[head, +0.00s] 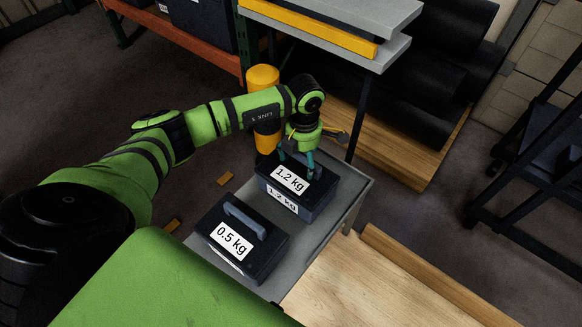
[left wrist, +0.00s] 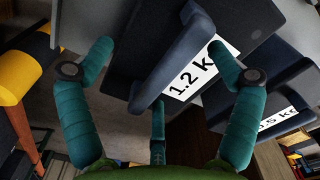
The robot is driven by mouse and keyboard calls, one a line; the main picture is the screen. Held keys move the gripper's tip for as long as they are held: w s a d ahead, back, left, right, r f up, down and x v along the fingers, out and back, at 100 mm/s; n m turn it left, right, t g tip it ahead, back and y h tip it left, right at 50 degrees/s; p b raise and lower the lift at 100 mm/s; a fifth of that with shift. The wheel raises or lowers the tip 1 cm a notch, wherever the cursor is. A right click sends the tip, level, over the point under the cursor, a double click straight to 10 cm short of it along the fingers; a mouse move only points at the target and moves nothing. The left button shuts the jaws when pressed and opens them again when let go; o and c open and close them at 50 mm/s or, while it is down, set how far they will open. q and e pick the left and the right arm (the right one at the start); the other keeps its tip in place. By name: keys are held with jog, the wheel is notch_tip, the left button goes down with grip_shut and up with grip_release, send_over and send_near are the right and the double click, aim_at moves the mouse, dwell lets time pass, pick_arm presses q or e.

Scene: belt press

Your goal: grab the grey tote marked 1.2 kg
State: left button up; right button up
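The dark grey tote marked 1.2 kg (head: 272,184) stands on a small grey table, with white labels on its lid and front side. My left gripper (head: 297,163) is right over its lid, fingers pointing down. In the left wrist view, the tote's bar handle (left wrist: 178,62) lies between the spread teal fingers of the left gripper (left wrist: 160,48), with gaps on both sides. The fingers are open and hold nothing. In the head view the gripper hides much of the handle. My right gripper is not in view.
A similar tote marked 0.5 kg (head: 247,257) stands nearer on the same grey table (head: 345,193). A yellow post (head: 263,77) stands behind my left arm. A grey-topped bench (head: 365,52) is beyond, and a wooden surface (head: 350,285) lies to the front right.

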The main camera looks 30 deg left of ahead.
pick_arm(q)
grip_shut()
jog(key=shift+w+r, duration=0.15)
jog(key=shift+r, duration=0.1)
jog(key=shift+r+p, duration=0.25)
jog(key=shift+p, duration=0.05)
jog(key=shift+r+p, duration=1.05)
jog(key=shift+r, duration=0.65)
